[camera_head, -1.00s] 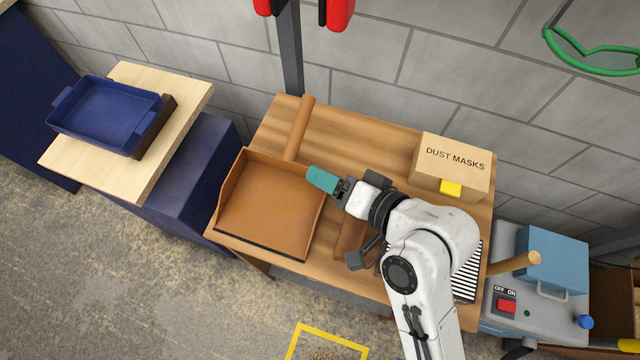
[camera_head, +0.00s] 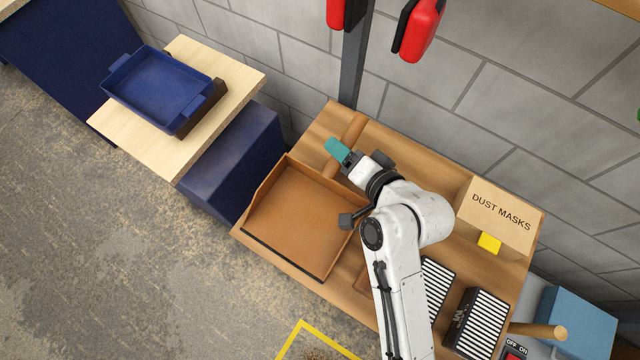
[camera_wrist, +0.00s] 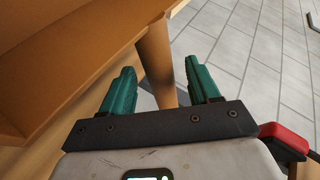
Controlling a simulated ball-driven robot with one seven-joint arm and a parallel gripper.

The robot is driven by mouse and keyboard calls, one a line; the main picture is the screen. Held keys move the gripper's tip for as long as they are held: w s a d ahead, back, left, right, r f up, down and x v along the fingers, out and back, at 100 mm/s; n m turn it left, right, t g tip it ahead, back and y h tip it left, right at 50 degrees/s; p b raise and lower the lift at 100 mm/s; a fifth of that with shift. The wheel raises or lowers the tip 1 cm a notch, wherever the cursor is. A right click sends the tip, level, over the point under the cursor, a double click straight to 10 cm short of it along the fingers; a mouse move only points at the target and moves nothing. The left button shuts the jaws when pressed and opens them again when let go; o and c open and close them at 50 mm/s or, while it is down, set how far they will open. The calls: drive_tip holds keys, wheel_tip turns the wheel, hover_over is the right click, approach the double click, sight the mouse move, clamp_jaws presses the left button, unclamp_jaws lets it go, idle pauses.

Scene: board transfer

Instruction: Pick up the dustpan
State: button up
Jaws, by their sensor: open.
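The dustpan (camera_head: 303,222) is a brown open tray with raised sides and a dark front edge, lying on the wooden table. Its round handle (camera_head: 355,129) points to the back of the table. My gripper (camera_head: 337,149) with teal fingers is over the handle near the dustpan's back wall, hiding part of the handle. In the wrist view, my gripper (camera_wrist: 160,88) is open, and the handle (camera_wrist: 156,58) shows between its two fingers. The dustpan's wall (camera_wrist: 85,50) is at the left of that view. Contact between fingers and handle cannot be told.
A box of dust masks (camera_head: 497,214) with a yellow tag stands at the table's right. Black-and-white striped blocks (camera_head: 478,322) lie at the front right. A blue tray (camera_head: 160,85) sits on a separate light wooden top (camera_head: 140,135). A dark post (camera_head: 355,55) stands behind the table.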

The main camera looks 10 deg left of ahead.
drive_tip(key=shift+x, duration=0.95)
clamp_jaws()
